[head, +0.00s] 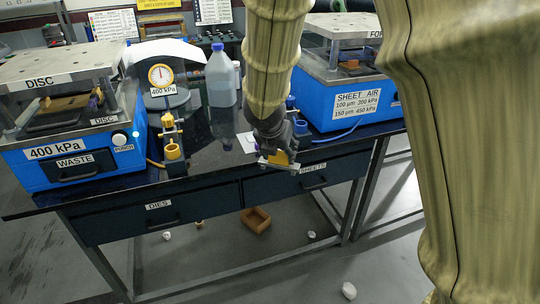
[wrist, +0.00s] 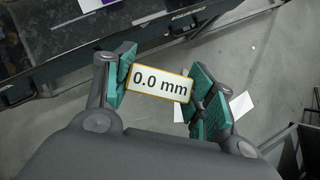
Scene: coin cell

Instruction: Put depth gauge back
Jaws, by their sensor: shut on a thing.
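My gripper (head: 277,158) is in front of the dark bench's front edge, near the SHEETS drawer label (head: 313,168). In the wrist view my gripper (wrist: 163,88) is shut on the depth gauge (wrist: 160,85), a small yellow-edged block with a white face reading 0.0 mm. The teal finger pads press on its two short ends. In the head view the gauge (head: 279,158) shows as a yellow patch at the fingertips, partly hidden by the fingers. Below it in the wrist view is the grey floor.
A blue DISC press (head: 70,140) stands left and a blue SHEET AIR press (head: 345,105) right. Brass fittings (head: 172,150), a dial gauge (head: 161,75) and a bottle (head: 220,78) stand between them. The dark benchtop (head: 215,155) has clear room. A brown box (head: 256,219) and white bits lie on the floor.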

